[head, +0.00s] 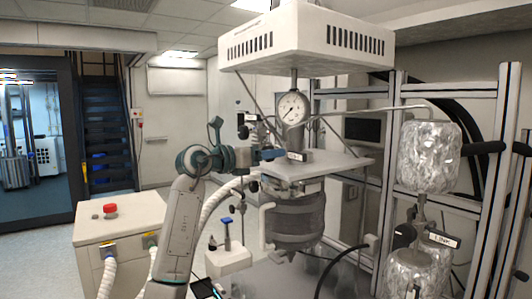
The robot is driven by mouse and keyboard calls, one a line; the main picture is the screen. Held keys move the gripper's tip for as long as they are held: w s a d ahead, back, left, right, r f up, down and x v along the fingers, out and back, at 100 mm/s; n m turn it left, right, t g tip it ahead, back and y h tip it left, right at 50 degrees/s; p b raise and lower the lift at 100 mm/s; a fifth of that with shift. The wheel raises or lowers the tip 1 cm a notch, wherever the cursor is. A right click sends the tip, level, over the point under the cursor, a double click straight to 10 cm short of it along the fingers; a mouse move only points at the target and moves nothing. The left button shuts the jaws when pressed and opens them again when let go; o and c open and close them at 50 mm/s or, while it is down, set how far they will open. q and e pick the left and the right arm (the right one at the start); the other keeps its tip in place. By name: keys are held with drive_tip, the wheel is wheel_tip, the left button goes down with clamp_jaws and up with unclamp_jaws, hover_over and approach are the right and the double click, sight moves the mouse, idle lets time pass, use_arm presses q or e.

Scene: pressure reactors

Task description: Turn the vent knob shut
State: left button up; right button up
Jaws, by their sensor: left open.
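The reactor's vessel (295,218) hangs under a metal plate (328,164) below a white slotted housing. A round pressure gauge (292,108) stands over a small labelled block (295,157) on the plate. My left arm rises from the bottom, and my left gripper (266,155) is at the left side of that block, open. It is small and dark here, and I cannot tell whether it touches anything. The vent knob cannot be made out clearly; the gripper and wrist cover part of that area. My right gripper is out of view.
A white cabinet (120,240) with a red button (110,210) stands at left. A metal frame (490,180) and foil-wrapped vessels (429,156) stand at right. A thin pipe (370,110) runs from the gauge area towards them. A white hose passes behind my arm.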

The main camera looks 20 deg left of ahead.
use_arm(q)
drive_tip(key=shift+c, duration=0.4)
drive_tip(key=c, duration=0.9)
drive_tip(key=shift+m, duration=0.3)
drive_tip(key=m+b, duration=0.2)
drive_tip(key=m, duration=0.1)
drive_tip(key=shift+f+m, duration=0.1)
drive_tip(key=shift+m, duration=0.2)
drive_tip(key=m+b, duration=0.2)
drive_tip(key=m, duration=0.2)
drive_tip(key=shift+m, duration=0.3)
drive_tip(key=m+b, duration=0.1)
drive_tip(key=m, duration=0.3)
drive_tip(key=shift+m+b, duration=0.75)
drive_tip(key=shift+m, duration=1.75)
